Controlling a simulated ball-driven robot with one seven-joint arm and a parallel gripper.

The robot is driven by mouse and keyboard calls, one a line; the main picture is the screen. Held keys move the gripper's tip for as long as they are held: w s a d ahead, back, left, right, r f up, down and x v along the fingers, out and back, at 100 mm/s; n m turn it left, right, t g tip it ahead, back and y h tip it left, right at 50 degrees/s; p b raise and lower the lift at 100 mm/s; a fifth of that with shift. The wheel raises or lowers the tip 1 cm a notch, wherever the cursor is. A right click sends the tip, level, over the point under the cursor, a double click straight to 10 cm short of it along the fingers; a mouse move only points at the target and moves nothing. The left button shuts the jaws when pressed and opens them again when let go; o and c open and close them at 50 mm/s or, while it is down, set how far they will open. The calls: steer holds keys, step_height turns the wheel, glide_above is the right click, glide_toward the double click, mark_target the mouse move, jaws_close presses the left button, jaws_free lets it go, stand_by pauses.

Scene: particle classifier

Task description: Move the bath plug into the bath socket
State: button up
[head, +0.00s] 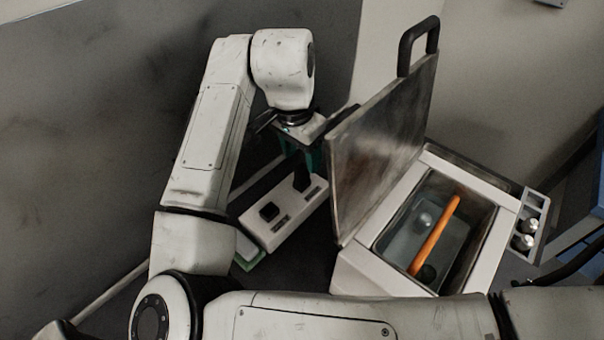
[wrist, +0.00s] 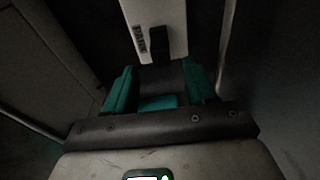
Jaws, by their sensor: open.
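A white socket box (head: 285,222) stands in the middle of the head view, tilted in the picture. Nothing shows between the fingers.
A bath device (head: 470,275) with an orange rod (head: 437,235) in its basin stands at the right. Its raised metal lid (head: 380,145) stands close beside my gripper. A rack with vials (head: 530,225) is attached at its far right.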

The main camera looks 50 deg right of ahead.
mark_target(302, 167)
steer(key=shift+w+d+f, duration=0.1)
steer(key=shift+f, duration=1.25)
steer(key=shift+d+f, duration=0.1)
steer(key=shift+f, duration=1.25)
steer(key=shift+c, duration=0.2)
jaws_close()
steer(key=shift+r, duration=0.15)
step_height(302, 167, up, 10)
steer(key=shift+f, duration=0.25)
steer(key=shift+r, duration=0.15)
